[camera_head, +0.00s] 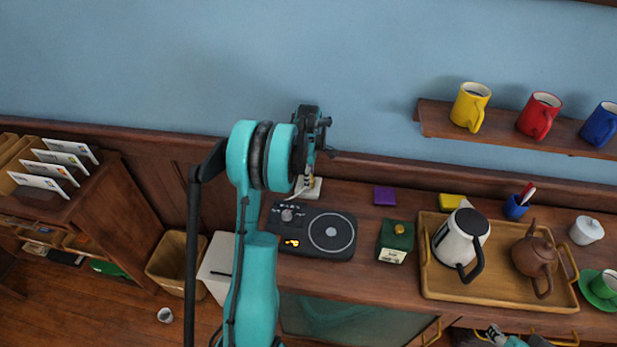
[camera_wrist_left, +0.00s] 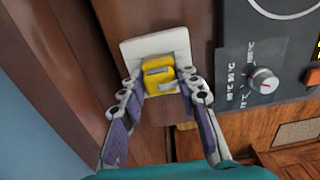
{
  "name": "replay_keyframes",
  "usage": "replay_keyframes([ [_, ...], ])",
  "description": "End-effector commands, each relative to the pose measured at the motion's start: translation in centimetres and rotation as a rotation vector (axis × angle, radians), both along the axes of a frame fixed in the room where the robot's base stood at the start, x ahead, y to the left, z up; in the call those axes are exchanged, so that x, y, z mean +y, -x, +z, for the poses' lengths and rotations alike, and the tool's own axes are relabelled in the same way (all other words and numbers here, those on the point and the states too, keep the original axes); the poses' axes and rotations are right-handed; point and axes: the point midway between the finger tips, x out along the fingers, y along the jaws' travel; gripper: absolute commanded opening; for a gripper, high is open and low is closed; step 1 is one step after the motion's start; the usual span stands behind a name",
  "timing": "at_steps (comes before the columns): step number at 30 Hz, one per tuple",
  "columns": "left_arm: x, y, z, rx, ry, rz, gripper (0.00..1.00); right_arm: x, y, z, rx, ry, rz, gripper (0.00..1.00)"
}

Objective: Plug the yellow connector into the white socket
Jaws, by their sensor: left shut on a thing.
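In the left wrist view, the yellow connector (camera_wrist_left: 159,84) sits between the fingertips of my left gripper (camera_wrist_left: 162,76), which is shut on it. The white socket (camera_wrist_left: 152,45) is a pale square plate directly at the connector's far end. The connector overlaps the plate in this view; I cannot tell how deep it sits. In the head view, my left gripper (camera_head: 307,181) points down over the white socket (camera_head: 314,190) at the back of the counter. My arm and fingers mostly hide the connector there. My right gripper (camera_head: 495,335) shows small at the bottom edge, its jaws unclear.
A black hotplate (camera_head: 331,232) with a dial lies just in front of the socket. A green box (camera_head: 396,236) and a wooden tray (camera_head: 437,286) with a kettle (camera_head: 461,237) and teapot (camera_head: 535,255) stand to the right. The blue wall (camera_head: 150,70) rises behind.

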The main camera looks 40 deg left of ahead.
Motion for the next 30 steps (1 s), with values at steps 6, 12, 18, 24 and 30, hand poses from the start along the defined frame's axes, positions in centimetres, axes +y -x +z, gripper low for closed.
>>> replay_keyframes([
  [6,0.0,0.0,-0.5,0.0,0.0,0.0,0.07,0.0,0.0,-0.4,0.0,0.0,0.0,0.4],
  [12,0.0,0.0,-0.9,0.0,0.0,0.0,0.07,0.0,0.0,-0.7,0.0,0.0,0.0,0.4],
  [18,0.0,0.0,-1.1,0.0,0.0,0.0,0.5,0.0,0.0,-0.8,0.0,0.0,0.0,0.4],
  [24,0.0,0.0,-1.1,0.0,0.0,0.0,0.56,0.0,0.0,-0.8,0.0,0.0,0.0,0.4],
  [30,0.0,0.0,-0.6,0.0,0.0,0.0,0.56,0.0,0.0,-0.8,0.0,0.0,0.0,0.4],
])
